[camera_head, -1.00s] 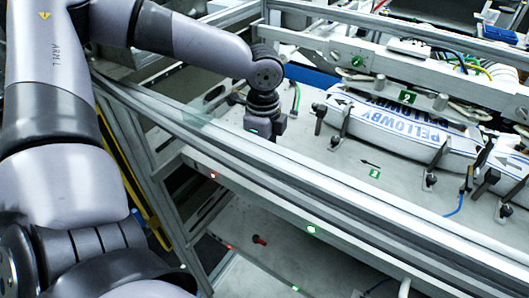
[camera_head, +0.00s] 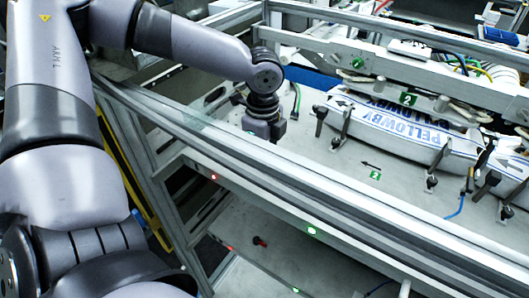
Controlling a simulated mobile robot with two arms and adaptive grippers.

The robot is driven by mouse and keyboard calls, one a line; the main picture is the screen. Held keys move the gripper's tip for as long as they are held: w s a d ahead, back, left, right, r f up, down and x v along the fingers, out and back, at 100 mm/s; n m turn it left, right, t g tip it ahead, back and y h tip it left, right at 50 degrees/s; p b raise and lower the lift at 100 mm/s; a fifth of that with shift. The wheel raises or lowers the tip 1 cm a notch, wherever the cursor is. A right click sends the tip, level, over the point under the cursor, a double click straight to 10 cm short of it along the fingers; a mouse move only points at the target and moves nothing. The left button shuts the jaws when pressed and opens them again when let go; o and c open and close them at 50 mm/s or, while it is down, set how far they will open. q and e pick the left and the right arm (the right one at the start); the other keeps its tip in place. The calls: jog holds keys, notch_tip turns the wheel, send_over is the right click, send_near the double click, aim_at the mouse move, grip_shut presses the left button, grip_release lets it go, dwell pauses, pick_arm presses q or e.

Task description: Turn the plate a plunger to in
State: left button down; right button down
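My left gripper (camera_head: 264,126) hangs from my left arm and points down behind the front rail, over the left part of the grey machine deck. It looks dark, and its fingertips are too small and partly hidden to show whether they are open. Several black-handled fittings stand along the white label strip (camera_head: 408,124) marked PELLOWBY, including one at its left end (camera_head: 320,114) and one on the deck in front (camera_head: 431,183). I cannot tell which one is the plate a plunger. My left gripper is left of these fittings and apart from them. My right gripper is not in view.
A metal front rail (camera_head: 330,192) runs diagonally between my arm's base and the deck. The deck (camera_head: 320,160) is clear around the small green 2 label. A blue hose (camera_head: 456,208) lies at right.

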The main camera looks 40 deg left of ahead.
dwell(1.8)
pick_arm(q)
jog(key=c, duration=2.1)
grip_release()
jog(key=o, duration=0.4)
jog(key=shift+s+a, duration=0.2)
jog(key=shift+a, duration=0.05)
jog(key=shift+d, duration=0.1)
jog(key=shift+w+r, duration=0.15)
notch_tip(320, 180, up, 12)
jog(key=shift+f, duration=0.1)
